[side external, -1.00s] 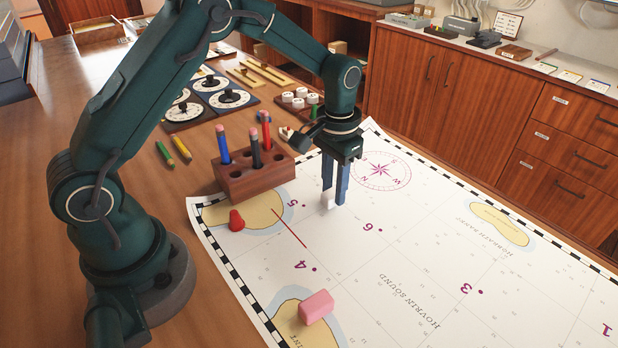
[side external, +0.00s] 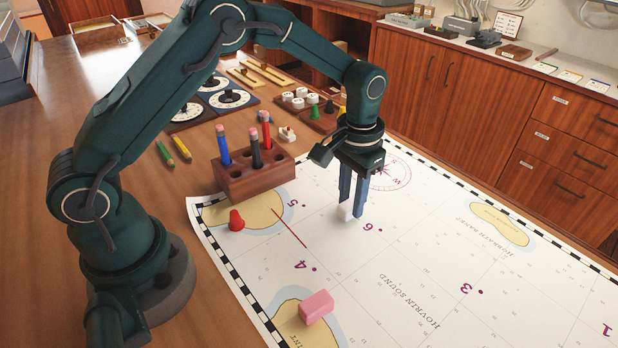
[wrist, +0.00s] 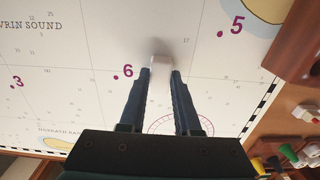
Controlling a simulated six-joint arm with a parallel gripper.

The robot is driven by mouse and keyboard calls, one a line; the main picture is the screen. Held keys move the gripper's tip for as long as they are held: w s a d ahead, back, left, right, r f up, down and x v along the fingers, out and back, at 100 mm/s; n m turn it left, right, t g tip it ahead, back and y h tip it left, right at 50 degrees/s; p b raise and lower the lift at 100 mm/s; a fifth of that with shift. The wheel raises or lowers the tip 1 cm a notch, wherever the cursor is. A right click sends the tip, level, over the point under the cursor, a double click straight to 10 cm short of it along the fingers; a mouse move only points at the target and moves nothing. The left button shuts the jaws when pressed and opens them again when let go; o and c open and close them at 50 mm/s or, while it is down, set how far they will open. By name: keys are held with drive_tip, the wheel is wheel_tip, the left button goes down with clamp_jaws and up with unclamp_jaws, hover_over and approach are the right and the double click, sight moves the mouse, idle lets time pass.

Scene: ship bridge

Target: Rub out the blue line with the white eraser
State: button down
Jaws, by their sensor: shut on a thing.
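My gripper (side external: 351,208) is shut on the white eraser (side external: 344,213), low over the chart (side external: 420,235) and close to the printed 6. I cannot tell for sure whether the eraser touches the paper. In the wrist view the eraser (wrist: 160,63) sits between the fingertips (wrist: 161,74), between the printed 6 and 5. I see no blue line on the chart in either view. A dark red line (side external: 289,228) runs between the 5 and the 4.
A wooden block (side external: 254,178) holding several pencils stands at the chart's edge. A red cone-shaped piece (side external: 236,221) and a pink block (side external: 316,307) are on the chart. Game-like pieces (side external: 315,108) and round dials (side external: 229,98) lie behind. The chart's right side is clear.

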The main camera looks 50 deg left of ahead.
drive_tip(key=shift+d, duration=0.15)
drive_tip(key=shift+w+d, duration=0.1)
drive_tip(key=shift+d, duration=0.9)
drive_tip(key=shift+r, duration=3)
